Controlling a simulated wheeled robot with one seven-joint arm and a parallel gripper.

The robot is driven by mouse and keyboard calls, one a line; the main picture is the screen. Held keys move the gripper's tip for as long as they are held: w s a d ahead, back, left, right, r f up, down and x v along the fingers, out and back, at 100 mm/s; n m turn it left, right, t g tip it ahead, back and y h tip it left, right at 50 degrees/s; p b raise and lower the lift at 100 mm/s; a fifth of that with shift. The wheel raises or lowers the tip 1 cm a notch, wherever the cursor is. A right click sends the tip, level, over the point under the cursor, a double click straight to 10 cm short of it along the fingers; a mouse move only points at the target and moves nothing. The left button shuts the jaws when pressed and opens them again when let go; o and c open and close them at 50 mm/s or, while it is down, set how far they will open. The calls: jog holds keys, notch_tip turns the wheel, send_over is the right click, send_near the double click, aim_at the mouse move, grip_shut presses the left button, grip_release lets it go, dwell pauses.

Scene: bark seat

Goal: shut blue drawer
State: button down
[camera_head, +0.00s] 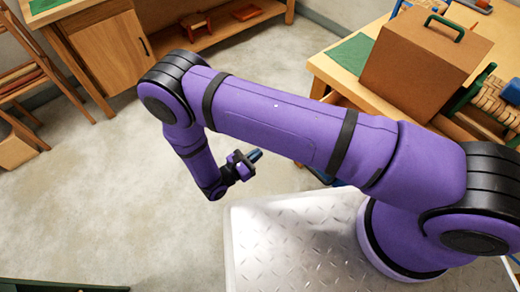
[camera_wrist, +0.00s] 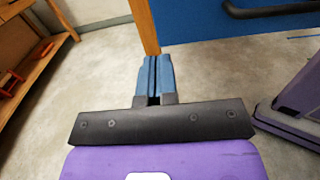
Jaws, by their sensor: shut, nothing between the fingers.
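A blue drawer front (camera_wrist: 225,25) with a dark bar handle (camera_wrist: 270,9) fills the upper right of the wrist view, cut off by the frame. How far it stands out cannot be told. My gripper (camera_wrist: 154,72) is shut and empty, its blue fingertips together just below and left of the blue front, near a wooden leg. They look apart from the front, though the gap is hard to judge. In the head view my gripper (camera_head: 256,155) hangs low over the floor, pointing right, and my purple arm hides most of the drawer's area.
A wooden table (camera_head: 330,70) at the right carries a brown box (camera_head: 425,62) with a green handle and a woven seat frame (camera_head: 492,100). A wooden cabinet (camera_head: 112,52) and low shelf (camera_head: 225,28) stand at the back left, a chair (camera_head: 25,80) at far left. The floor between is clear.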

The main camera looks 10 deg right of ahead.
jog(key=x, duration=1.1)
jog(key=shift+w+d, duration=0.25)
jog(key=shift+d, duration=0.05)
jog(key=shift+d, duration=0.1)
jog(key=x, duration=2.6)
jog(key=shift+w+d, duration=0.25)
jog(key=shift+d, duration=0.05)
jog(key=shift+d+r, duration=0.1)
